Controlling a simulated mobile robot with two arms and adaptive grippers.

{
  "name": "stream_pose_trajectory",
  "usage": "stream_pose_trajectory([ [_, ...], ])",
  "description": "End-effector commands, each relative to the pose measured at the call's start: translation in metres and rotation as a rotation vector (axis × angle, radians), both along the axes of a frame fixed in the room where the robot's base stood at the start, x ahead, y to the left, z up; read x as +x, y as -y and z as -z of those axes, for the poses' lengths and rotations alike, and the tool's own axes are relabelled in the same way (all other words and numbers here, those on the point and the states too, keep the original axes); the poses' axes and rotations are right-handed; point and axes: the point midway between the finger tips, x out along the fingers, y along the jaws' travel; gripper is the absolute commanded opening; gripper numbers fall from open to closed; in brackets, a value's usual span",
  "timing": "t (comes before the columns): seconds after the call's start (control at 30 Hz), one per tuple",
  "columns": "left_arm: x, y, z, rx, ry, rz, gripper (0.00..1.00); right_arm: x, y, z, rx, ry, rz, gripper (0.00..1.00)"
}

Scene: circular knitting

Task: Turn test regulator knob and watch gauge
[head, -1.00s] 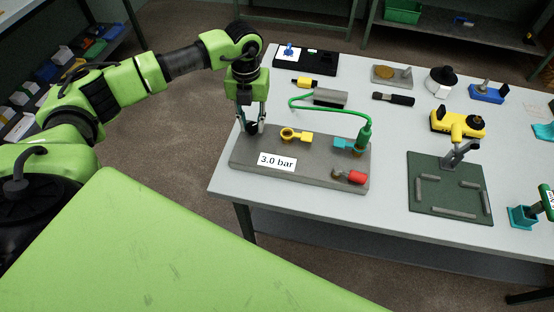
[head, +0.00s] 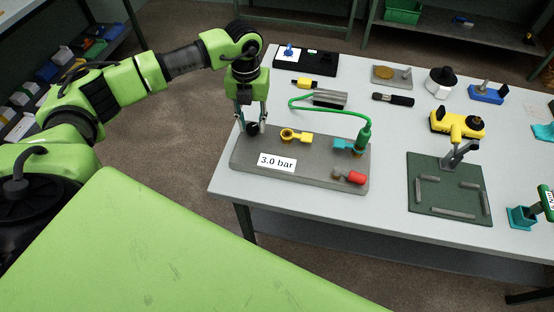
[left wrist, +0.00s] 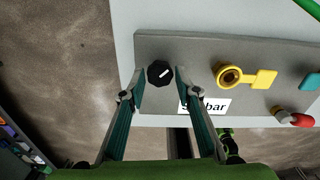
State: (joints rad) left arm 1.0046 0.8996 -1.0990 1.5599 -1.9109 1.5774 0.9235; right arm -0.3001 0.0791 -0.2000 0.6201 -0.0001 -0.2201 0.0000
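The test regulator knob (left wrist: 159,73) is round and black with a white mark on top. It sits at the left end of a grey base plate (left wrist: 185,46), also seen in the head view (head: 300,175). My left gripper (left wrist: 159,77) points down over the knob, with one finger on each side and a small gap showing by each. In the head view, the left gripper (head: 253,127) partly hides the knob. A white label reading "3.0 bar" (head: 277,162) lies at the plate's front; in the wrist view it is partly covered by a finger. No gauge dial is discernible. My right gripper is not in view.
The plate also carries a yellow ring fitting (head: 296,135), a teal fitting (head: 346,144) with a green hose (head: 330,109), and a red-handled part (head: 354,177). A dark green fixture board (head: 450,190) lies to the right. Several tools stand along the table's back.

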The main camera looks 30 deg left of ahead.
Motion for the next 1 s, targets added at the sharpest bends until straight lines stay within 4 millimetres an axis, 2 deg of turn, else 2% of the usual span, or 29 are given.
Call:
stream_pose_trajectory([
  [0.1, 0.0, 0.0, -0.013, 0.0, 0.001, 0.0, 0.3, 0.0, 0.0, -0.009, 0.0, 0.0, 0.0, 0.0],
  [0.6, 0.0, 0.0, -0.052, -0.001, 0.001, -0.001, 0.3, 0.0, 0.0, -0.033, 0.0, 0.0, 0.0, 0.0],
  [0.9, 0.0, 0.0, -0.055, -0.001, 0.001, -0.001, 0.3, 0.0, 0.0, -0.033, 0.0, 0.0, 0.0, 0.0],
  [0.97, 0.0, 0.0, -0.055, -0.001, 0.001, -0.001, 0.41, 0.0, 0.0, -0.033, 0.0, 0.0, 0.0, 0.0],
  [1.0, 0.0, 0.0, -0.055, 0.0, 0.001, -0.001, 0.41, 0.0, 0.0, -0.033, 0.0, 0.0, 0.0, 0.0],
])
